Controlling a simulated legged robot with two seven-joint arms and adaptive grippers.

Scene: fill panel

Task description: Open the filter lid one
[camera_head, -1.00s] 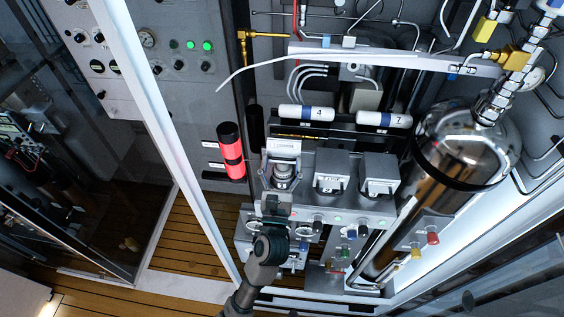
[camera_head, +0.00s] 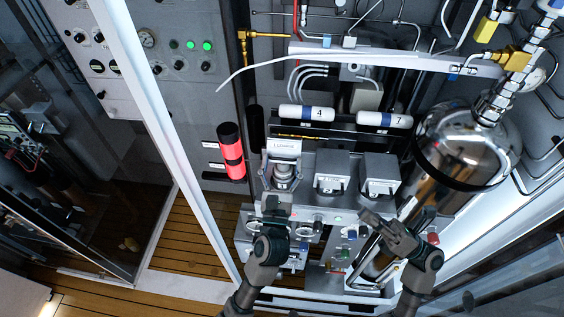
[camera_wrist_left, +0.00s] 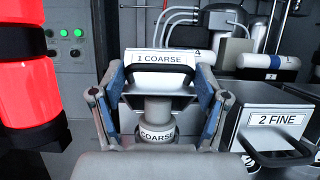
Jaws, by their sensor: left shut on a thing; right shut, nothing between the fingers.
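Filter lid one (camera_head: 285,147), labelled "1 COARSE", stands raised at the left end of the filter row. It also shows in the left wrist view (camera_wrist_left: 163,57), with a dark handle (camera_wrist_left: 160,74) across its front. Below it a grey round cartridge (camera_wrist_left: 157,134) marked "COARSE" is visible. My left gripper (camera_head: 280,187) is at this lid. In the left wrist view its fingers (camera_wrist_left: 160,88) flank the lid, shut on it; the exact contact is hard to see. My right gripper (camera_head: 374,218) is shut and empty, low in front of the right-hand filter box.
Two closed filter boxes (camera_head: 332,172) and (camera_head: 379,173) stand to the right; the nearer one reads "2 FINE" (camera_wrist_left: 279,121). A red-lit cylinder (camera_head: 231,150) is at the left. A shiny tank (camera_head: 455,150) stands at the right. Knobs and valves fill the panel below.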

